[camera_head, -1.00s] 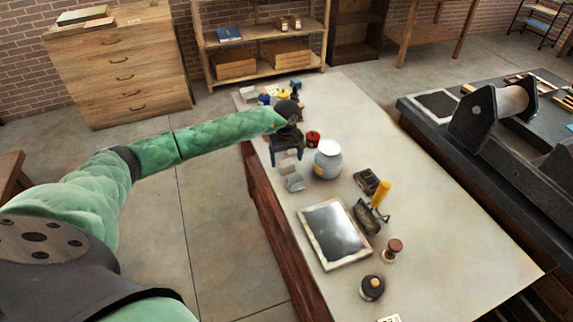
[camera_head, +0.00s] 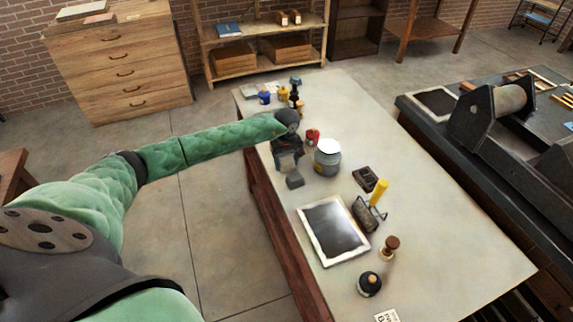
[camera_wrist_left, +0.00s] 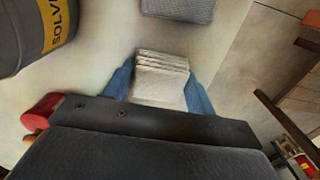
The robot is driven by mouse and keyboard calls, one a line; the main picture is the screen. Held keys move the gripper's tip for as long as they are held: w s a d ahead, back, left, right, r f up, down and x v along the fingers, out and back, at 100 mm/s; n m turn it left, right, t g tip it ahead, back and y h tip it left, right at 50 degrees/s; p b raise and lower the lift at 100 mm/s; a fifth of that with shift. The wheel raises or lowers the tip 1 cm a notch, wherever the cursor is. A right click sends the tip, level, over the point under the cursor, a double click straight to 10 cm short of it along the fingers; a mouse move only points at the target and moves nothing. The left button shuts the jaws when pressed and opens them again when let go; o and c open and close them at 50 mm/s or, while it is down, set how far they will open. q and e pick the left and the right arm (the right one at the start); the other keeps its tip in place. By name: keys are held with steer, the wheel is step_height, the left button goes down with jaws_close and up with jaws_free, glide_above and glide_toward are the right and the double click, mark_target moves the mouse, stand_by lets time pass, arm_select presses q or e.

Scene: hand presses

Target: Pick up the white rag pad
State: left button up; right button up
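The white rag pad (camera_wrist_left: 162,78) is a small folded stack of pale cloth in the left wrist view. My left gripper (camera_wrist_left: 160,88) is down around it, with one blue finger on each side. The fingers look spread, and I cannot make out whether they touch the pad. In the head view my left gripper (camera_head: 287,160) hides the pad. A grey pad (camera_head: 295,180) lies just in front of it on the table and also shows in the left wrist view (camera_wrist_left: 178,9). My right gripper is not in view.
On the pale table (camera_head: 440,230), a grey can (camera_head: 327,160) and a red-topped pot (camera_head: 312,137) stand close to the right of my left gripper. A framed dark slab (camera_head: 333,231), a roller (camera_head: 366,215) and a yellow-handled tool (camera_head: 378,192) lie nearer. The table's right part is clear.

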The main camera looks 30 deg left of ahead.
mark_target(286, 160)
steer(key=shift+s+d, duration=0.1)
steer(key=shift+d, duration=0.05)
arm_select(q)
steer(key=shift+w+r, duration=0.1)
steer(key=shift+r, duration=0.5)
step_height(286, 160, up, 3)
steer(key=shift+r, duration=0.1)
steer(key=s+d+r, duration=0.2)
steer(key=s+d+r+p, duration=0.1)
steer(key=s+d+r, duration=0.1)
steer(key=s, duration=0.1)
steer(key=s+d+r, duration=0.2)
steer(key=d, duration=0.1)
steer(key=shift+s+d+p, duration=0.1)
steer(key=shift+s+p, duration=0.2)
steer(key=shift+p, duration=0.05)
steer(key=shift+s+d+r, duration=0.35)
steer(key=shift+s+d, duration=0.1)
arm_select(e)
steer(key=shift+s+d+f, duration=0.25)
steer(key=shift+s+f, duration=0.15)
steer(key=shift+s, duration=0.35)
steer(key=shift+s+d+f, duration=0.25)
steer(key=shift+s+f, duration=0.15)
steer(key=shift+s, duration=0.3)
arm_select(q)
steer(key=shift+o, duration=0.5)
